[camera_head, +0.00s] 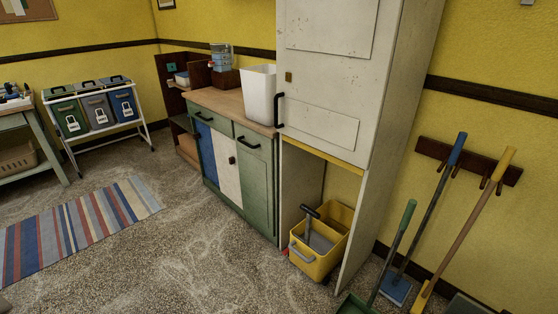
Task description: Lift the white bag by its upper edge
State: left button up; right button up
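A white, open-topped thing (259,95) stands upright on the wooden top of the green cabinet, close beside the tall white cupboard. It is the only white bag-like object in view, and I cannot tell whether it is a soft bag or a stiff bin. Its sides widen toward the upper edge, which is clear of other things. The tall cupboard's handle is near its lower right. Its inside is mostly hidden. Neither of my grippers is in view.
A green cabinet (257,170) and tall white cupboard (333,90) stand along the wall. A yellow wringer bucket (315,263) sits beneath the cupboard. Brooms and a dustpan lean at right. A rack of bins (98,112) and a striped rug (75,230) are left. Open floor lies in front.

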aim_at(259, 81)
jog(key=i+j+z, duration=0.15)
jog(key=i+j, duration=0.55)
jog(key=i+j+z, duration=0.2)
jog(key=i+j, duration=0.55)
jog(key=i+j+z, duration=0.15)
jog(key=i+j, duration=0.65)
jog(key=j, duration=0.15)
